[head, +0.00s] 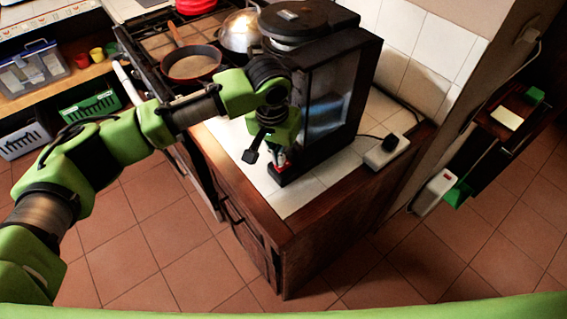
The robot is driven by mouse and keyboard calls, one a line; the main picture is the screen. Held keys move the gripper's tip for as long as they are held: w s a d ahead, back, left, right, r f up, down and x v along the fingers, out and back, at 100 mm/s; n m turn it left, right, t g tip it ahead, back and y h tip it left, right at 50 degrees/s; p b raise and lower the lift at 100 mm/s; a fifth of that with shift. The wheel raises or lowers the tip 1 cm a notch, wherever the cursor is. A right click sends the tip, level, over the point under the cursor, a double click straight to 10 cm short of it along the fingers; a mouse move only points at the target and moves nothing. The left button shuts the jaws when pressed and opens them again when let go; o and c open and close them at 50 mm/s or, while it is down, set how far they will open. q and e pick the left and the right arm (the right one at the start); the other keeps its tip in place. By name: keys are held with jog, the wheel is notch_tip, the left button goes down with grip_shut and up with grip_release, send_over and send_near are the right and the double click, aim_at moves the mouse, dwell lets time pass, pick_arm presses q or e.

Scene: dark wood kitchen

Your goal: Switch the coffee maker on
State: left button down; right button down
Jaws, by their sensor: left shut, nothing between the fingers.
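The black coffee maker (340,85) stands on the tiled counter at the right end, with a grey-topped lid and a clear side. A small red switch (280,160) shows low on its front, near the base. My left gripper (277,162) is shut and empty, with its fingertips right at the red switch. I cannot tell whether they touch it. The gripper partly hides the switch and the machine's front. My right gripper is out of view.
A stove with a brown pan (191,66) and a metal pot (239,32) is left of the machine. A white power strip (387,151) with a cable lies at the counter's right edge. Wooden counter edges border the tiles. The tiled floor in front is clear.

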aim_at(279, 168)
pick_arm(q)
jog(key=shift+f, duration=1)
dwell(0.6)
notch_tip(279, 168, up, 7)
jog(key=p, duration=0.8)
jog(key=shift+r, duration=0.1)
dwell(0.5)
